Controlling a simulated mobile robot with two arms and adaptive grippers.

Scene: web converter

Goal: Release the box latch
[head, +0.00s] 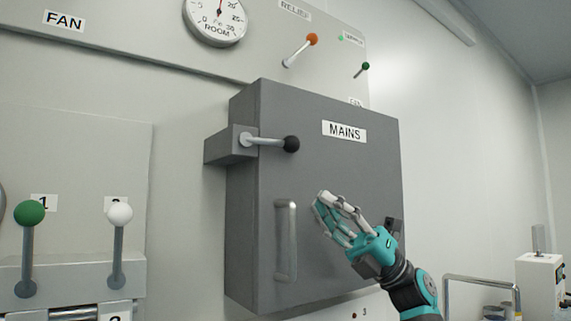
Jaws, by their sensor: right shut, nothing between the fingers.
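The grey box (350,170) labelled MAINS is on the wall in the middle of the head view, and its door looks closed. Its latch is a short metal lever with a black ball knob (291,144), sticking out to the right from a grey block (230,146) on the box's upper left edge. A vertical metal handle (286,240) is on the lower left of the door. My right gripper (322,201) is shut and empty in front of the door, right of the handle and below and right of the knob. It appears apart from both. My left gripper is not in view.
Left of the box are a green-knobbed lever (29,213) and a white-knobbed lever (120,214). Above are a round gauge (215,18), an orange-knobbed lever (312,39) and a small green-knobbed lever (365,66). A metal rail (482,279) and white equipment (540,280) stand at lower right.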

